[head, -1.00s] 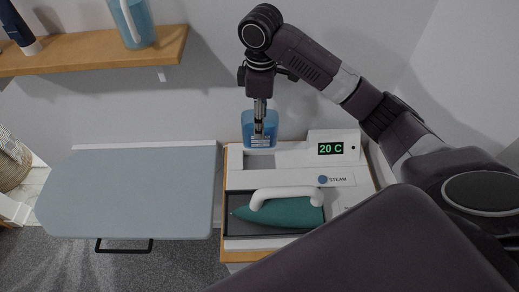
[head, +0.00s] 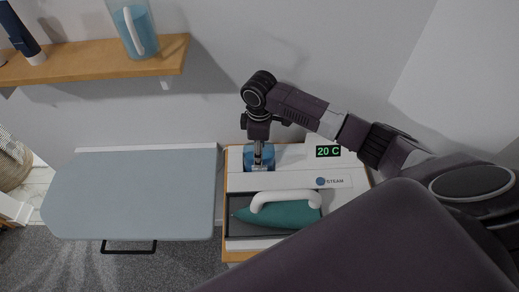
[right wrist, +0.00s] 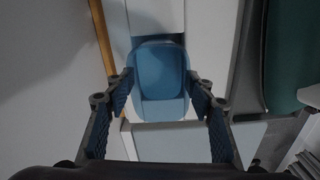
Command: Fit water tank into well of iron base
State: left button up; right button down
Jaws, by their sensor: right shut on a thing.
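The blue translucent water tank (head: 266,153) is at the well in the back left of the white iron base (head: 290,180). It looks at least partly down inside the well; whether it rests on the bottom is hidden. My right gripper (head: 258,161) points down from above and is shut on the tank. In the right wrist view the tank (right wrist: 160,70) sits between the two fingers (right wrist: 160,105). The base's display reads 20 C. My left gripper is out of view.
A teal iron (head: 285,213) with a white handle lies in the base's dark front tray. The grey ironing board (head: 130,195) is to the left. A wooden shelf (head: 100,62) holds a jug (head: 134,30) and a dark blue object (head: 20,35). A wall stands close behind the base.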

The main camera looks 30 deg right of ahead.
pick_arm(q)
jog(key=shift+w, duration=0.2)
pick_arm(e)
jog(key=c, duration=1.4)
grip_release()
jog(key=shift+f, duration=0.1)
jog(key=o, duration=0.5)
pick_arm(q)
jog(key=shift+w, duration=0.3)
pick_arm(e)
jog(key=shift+w+r+b, duration=0.1)
jog(key=shift+r+b, duration=0.2)
jog(key=shift+r, duration=0.3)
pick_arm(q)
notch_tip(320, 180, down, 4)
jog(key=b, duration=0.3)
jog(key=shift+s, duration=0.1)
pick_arm(e)
notch_tip(320, 180, up, 11)
jog(key=shift+r, duration=0.1)
